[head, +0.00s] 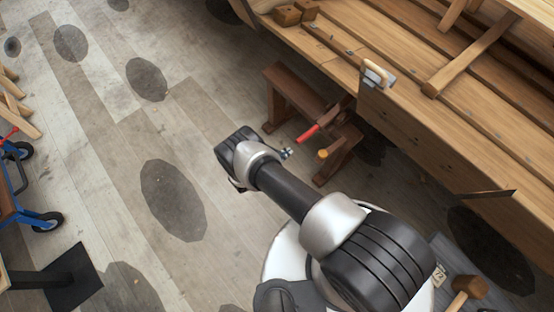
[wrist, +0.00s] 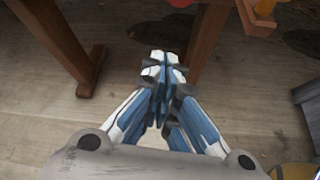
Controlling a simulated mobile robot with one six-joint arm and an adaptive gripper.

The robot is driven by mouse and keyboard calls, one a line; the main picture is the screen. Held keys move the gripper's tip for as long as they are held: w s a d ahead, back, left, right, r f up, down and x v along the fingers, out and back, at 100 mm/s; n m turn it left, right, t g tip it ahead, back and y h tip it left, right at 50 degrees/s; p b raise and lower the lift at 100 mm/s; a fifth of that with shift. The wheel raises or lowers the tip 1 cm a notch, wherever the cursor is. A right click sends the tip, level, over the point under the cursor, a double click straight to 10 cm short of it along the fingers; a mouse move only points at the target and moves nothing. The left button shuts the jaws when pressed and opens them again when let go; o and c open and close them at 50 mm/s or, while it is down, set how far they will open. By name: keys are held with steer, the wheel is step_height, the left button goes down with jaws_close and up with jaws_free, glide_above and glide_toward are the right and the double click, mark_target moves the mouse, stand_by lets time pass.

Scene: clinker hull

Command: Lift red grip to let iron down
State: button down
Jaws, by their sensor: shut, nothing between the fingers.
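The red grip (head: 308,133) is a short red handle in the head view, beside a brown wooden trestle (head: 290,92) under the hull's edge. A sliver of red, likely the same grip (wrist: 181,2), shows at the top edge of the wrist view, beyond my fingertips. My gripper (wrist: 164,68) is shut and empty, with bare floor below it. In the head view its tips (head: 287,153) show just left of and below the red grip, apart from it in the picture. I cannot make out the iron clearly in either view.
An orange knob (head: 323,154) sits close to the red grip, near a trestle leg. The planked hull (head: 440,120) fills the upper right. A mallet (head: 466,290) lies at lower right. A blue wheeled cart (head: 12,190) stands at far left.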

steer(key=shift+w+d+r, duration=0.2)
steer(key=shift+d+r, duration=0.3)
steer(key=shift+r, duration=0.3)
steer(key=shift+w+d+r, duration=0.15)
steer(key=shift+d+r, duration=0.35)
steer(key=shift+r, duration=0.3)
steer(key=shift+r, duration=0.1)
step_height(320, 180, up, 8)
steer(key=g+y+p, duration=0.1)
steer(key=y+p, duration=0.1)
steer(key=p, duration=0.6)
steer(key=shift+w+d+g, duration=0.15)
steer(key=shift+w+g, duration=0.1)
steer(key=shift+g, duration=0.05)
steer(key=shift+w, duration=0.1)
step_height(320, 180, down, 4)
steer(key=a+b, duration=0.2)
steer(key=b, duration=0.2)
steer(key=p+v, duration=0.3)
steer(key=v, duration=0.7)
steer(key=shift+s+r, duration=0.15)
steer(key=shift+s, duration=0.35)
